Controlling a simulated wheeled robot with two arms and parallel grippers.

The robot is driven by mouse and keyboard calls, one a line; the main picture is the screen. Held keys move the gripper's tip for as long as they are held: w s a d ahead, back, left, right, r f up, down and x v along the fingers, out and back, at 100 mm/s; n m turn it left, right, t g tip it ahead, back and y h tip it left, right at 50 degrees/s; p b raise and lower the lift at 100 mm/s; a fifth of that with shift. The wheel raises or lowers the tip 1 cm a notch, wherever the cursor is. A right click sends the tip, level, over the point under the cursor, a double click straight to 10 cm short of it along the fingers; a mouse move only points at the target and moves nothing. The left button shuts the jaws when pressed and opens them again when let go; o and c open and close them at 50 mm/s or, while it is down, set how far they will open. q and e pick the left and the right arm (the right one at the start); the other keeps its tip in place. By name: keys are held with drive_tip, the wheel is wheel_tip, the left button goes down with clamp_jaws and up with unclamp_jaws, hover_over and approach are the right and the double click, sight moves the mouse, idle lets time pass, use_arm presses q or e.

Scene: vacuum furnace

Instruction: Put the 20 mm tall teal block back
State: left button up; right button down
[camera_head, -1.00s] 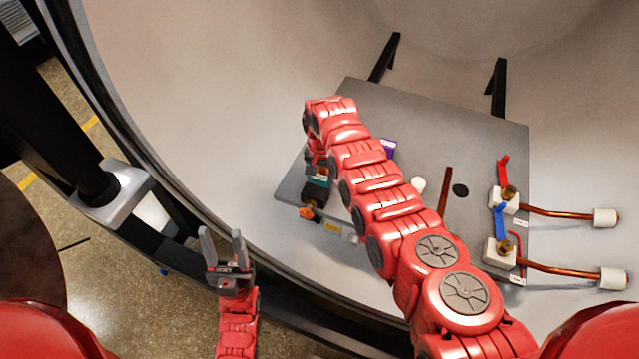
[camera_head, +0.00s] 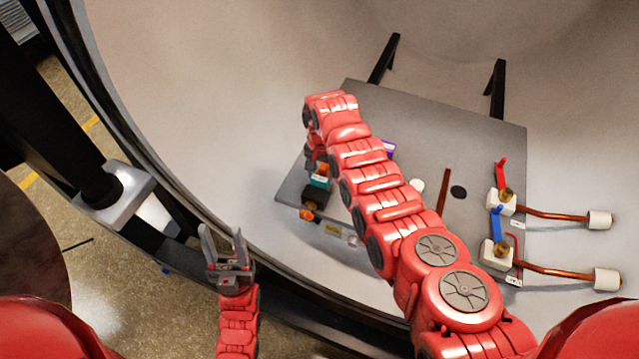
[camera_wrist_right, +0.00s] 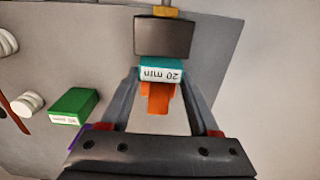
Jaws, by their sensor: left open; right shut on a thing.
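The teal block (camera_wrist_right: 162,71), its white label reading 20 mm upside down, sits between the fingertips of my right gripper (camera_wrist_right: 161,82) in the right wrist view. That gripper is shut on it. An orange piece (camera_wrist_right: 158,98) shows between the fingers on the palm side of the teal block. A black block (camera_wrist_right: 163,37) lies just beyond the teal block; I cannot tell whether they touch. In the head view the teal block (camera_head: 320,182) is at the plate's left edge, partly hidden by my right arm. My left gripper (camera_head: 222,243) is open and empty, off the plate.
The grey plate (camera_head: 425,125) carries a green block (camera_wrist_right: 74,106), a purple block (camera_head: 389,149) and a white cylinder (camera_head: 417,187). Valves with a red handle (camera_head: 502,172) and a blue handle (camera_head: 497,222) stand at the right. The curved chamber wall (camera_head: 220,100) surrounds the plate.

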sight(321, 176)
wheel_tip(321, 176, up, 2)
drive_tip(key=shift+p, duration=0.3)
drive_tip(key=shift+r, duration=0.35)
drive_tip(key=shift+s+r+p, duration=0.1)
drive_tip(key=shift+r+p, duration=0.75)
drive_tip(key=shift+r, duration=0.7)
